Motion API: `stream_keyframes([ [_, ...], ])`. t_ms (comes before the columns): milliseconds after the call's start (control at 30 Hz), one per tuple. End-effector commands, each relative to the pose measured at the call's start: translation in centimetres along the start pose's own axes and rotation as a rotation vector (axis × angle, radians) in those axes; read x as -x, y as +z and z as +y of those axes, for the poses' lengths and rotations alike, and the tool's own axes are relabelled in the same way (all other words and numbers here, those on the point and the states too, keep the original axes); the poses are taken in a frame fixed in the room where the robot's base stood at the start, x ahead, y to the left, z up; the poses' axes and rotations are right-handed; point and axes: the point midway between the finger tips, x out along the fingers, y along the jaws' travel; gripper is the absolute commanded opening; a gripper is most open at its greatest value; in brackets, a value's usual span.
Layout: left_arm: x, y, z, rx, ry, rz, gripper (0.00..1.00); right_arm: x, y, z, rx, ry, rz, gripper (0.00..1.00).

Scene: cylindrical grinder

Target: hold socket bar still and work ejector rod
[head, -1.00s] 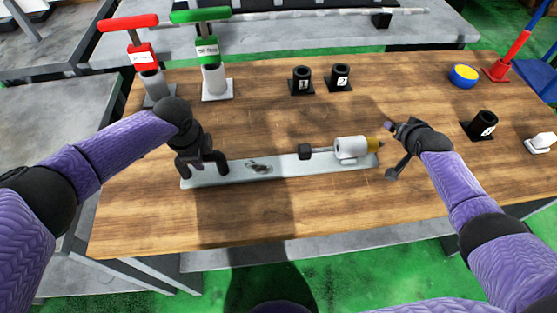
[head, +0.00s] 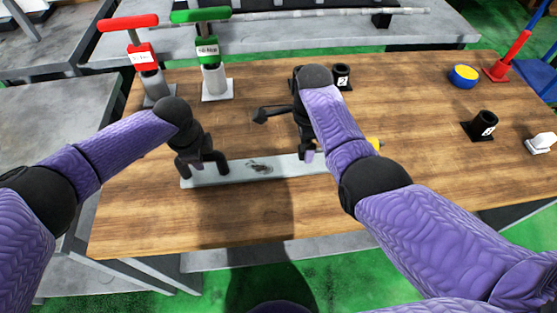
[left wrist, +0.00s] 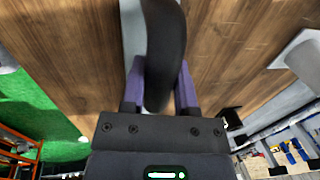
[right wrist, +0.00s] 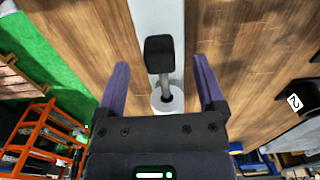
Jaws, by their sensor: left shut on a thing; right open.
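The socket bar (head: 208,180) is a long grey plate lying flat along the table, with a black arched handle at its left end. My left gripper (head: 200,150) is shut on this handle (left wrist: 165,55), which shows between its purple fingers in the left wrist view. The ejector rod (right wrist: 160,53) has a black block head and a thin shaft running into a white cylinder (right wrist: 168,103). My right gripper (right wrist: 162,65) is open, its fingers apart on either side of the rod head. In the head view my right arm hides the rod and most of the cylinder; its yellow end (head: 375,144) peeks out.
Red (head: 130,22) and green (head: 200,15) T-handled tools stand in holders at the back left. A black holder marked 2 (head: 342,77) stands behind my right gripper. Another black holder (head: 481,125), a blue-yellow round piece (head: 463,77) and a white piece (head: 540,143) stand right. The front table strip is clear.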

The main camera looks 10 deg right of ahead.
Motion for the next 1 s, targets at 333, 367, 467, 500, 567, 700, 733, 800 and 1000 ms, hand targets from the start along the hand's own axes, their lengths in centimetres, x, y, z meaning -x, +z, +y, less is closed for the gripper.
stream_keyframes([
  [333, 0.0, 0.1, 0.0, 0.0, 0.001, -0.002, 0.0, -3.5, -0.1, 0.0, 0.0, -0.001, 0.001, 0.88],
  [367, 0.0, 0.1, 0.0, 0.0, 0.001, -0.002, 0.0, -3.6, -0.1, 0.0, 0.0, -0.001, 0.001, 0.88],
  [467, 0.0, 0.1, 0.0, 0.0, 0.001, -0.002, 0.0, -3.6, -0.1, 0.0, 0.0, -0.001, 0.001, 0.88],
  [500, 0.0, 0.1, 0.0, 0.0, 0.001, -0.002, 0.0, -3.6, -0.1, 0.0, 0.0, -0.001, 0.0, 0.88],
  [567, 0.0, 0.1, 0.0, 0.0, 0.001, -0.002, 0.0, -3.6, -0.1, 0.0, 0.0, -0.001, 0.0, 0.88],
  [700, 0.0, 0.1, 0.0, 0.0, 0.001, -0.002, 0.0, -3.6, -0.1, 0.0, 0.0, -0.001, 0.0, 0.59],
  [733, 0.0, 0.1, 0.0, 0.0, 0.001, -0.002, 0.0, -3.6, -0.1, 0.0, 0.0, -0.001, 0.0, 0.52],
  [800, 0.0, 0.1, 0.0, 0.0, 0.001, -0.002, 0.0, -3.6, -0.1, 0.0, 0.0, -0.001, 0.0, 0.37],
  [1000, 0.0, 0.1, 0.0, 0.0, 0.001, -0.002, 0.0, -3.6, -0.1, 0.0, 0.0, -0.001, 0.0, 0.0],
])
